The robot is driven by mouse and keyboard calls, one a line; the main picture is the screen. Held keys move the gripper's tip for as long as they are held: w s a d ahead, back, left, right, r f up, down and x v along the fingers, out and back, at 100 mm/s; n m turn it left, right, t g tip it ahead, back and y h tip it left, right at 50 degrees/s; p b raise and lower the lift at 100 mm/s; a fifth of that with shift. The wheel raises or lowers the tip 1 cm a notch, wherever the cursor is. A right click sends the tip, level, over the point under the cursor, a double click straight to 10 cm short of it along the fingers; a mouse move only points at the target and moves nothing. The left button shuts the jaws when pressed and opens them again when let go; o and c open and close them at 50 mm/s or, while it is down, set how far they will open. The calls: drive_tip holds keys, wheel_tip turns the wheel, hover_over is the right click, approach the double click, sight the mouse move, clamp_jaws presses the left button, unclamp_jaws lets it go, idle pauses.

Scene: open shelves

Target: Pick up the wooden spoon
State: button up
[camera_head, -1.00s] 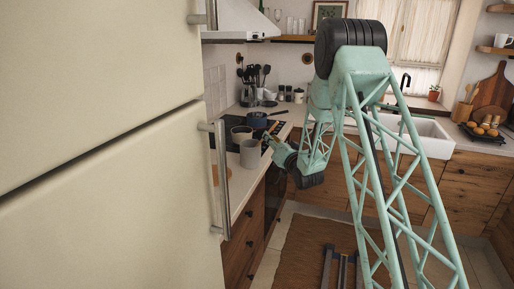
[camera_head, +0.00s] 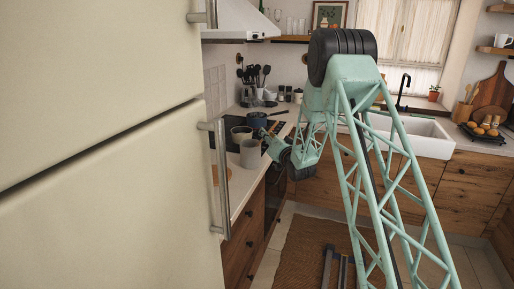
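My gripper (camera_head: 264,136) is small and far off, at the end of my pale green lattice arm. It is over the front edge of the left counter, just right of the grey mug (camera_head: 250,154). I cannot tell whether its fingers are open or shut, or whether they touch anything. I cannot clearly make out a wooden spoon by the stove; thin details by the gripper are too small to tell. Thin wooden handles (camera_head: 468,91) stand in a holder (camera_head: 462,112) on the right counter, but their ends are too small to name.
A dark blue pan (camera_head: 257,121) and a pot (camera_head: 241,134) stand on the black hob. Dark utensils (camera_head: 265,75) stand behind them. The pale fridge (camera_head: 100,200) fills the left side. A white sink (camera_head: 425,139) lies at the back right.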

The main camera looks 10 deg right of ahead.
idle(0.3)
clamp_jaws()
drive_tip(key=shift+r, duration=0.15)
drive_tip(key=shift+r+p, duration=0.6)
drive_tip(key=shift+r, duration=4.3)
drive_tip(key=shift+s+a, duration=0.1)
